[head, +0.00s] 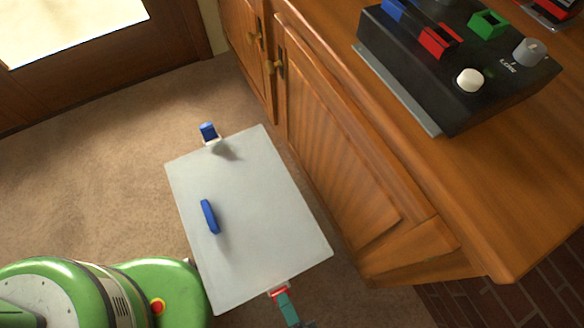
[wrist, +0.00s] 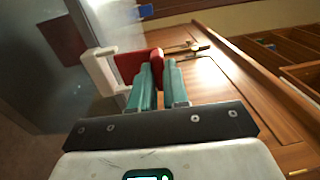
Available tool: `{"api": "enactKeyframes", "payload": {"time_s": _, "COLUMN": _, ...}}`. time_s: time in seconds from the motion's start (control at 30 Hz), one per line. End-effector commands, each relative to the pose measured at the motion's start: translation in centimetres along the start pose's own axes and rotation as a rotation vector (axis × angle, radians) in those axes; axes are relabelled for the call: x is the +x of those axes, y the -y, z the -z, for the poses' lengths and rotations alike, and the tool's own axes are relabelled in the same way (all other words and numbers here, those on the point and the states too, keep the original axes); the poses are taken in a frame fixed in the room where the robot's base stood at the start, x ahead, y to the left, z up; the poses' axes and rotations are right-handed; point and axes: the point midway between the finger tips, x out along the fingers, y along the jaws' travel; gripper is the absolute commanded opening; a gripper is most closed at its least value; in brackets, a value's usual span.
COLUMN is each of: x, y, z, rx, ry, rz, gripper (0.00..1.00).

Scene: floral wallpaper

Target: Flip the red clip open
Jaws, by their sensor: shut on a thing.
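The red clip (head: 278,290) is at the lower edge of a pale grey panel (head: 250,190). In the wrist view the red clip (wrist: 130,66) is a flat red piece beside a white bracket (wrist: 99,74) at the panel's edge. My gripper (wrist: 158,68) has teal fingers and is shut on the red clip, whose end lies between the fingertips. My gripper also shows at the bottom of the head view (head: 282,294). The fingers partly cover the clip, and its exact angle is hard to tell.
A blue clip (head: 208,131) sits at the panel's far edge, and a blue handle (head: 209,216) is on its face. A wooden cabinet (head: 330,130) stands close on the right, with a black control box (head: 450,90) on top. Carpet (head: 100,180) is clear at left.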

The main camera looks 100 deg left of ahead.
Motion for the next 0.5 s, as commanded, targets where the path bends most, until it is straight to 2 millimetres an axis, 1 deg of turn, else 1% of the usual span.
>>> {"api": "enactKeyframes", "payload": {"time_s": 0.03, "x": -0.13, "y": -0.52, "z": -0.02, "rx": 0.002, "ry": 0.001, "rz": 0.02, "gripper": 0.0}}
{"api": "enactKeyframes", "payload": {"time_s": 0.3, "x": -0.43, "y": -0.57, "z": -0.14, "rx": 0.004, "ry": 0.002, "rz": 0.085, "gripper": 0.0}}
{"api": "enactKeyframes", "payload": {"time_s": 0.5, "x": -0.47, "y": -0.57, "z": -0.17, "rx": 0.006, "ry": 0.001, "rz": 0.093, "gripper": 0.0}}
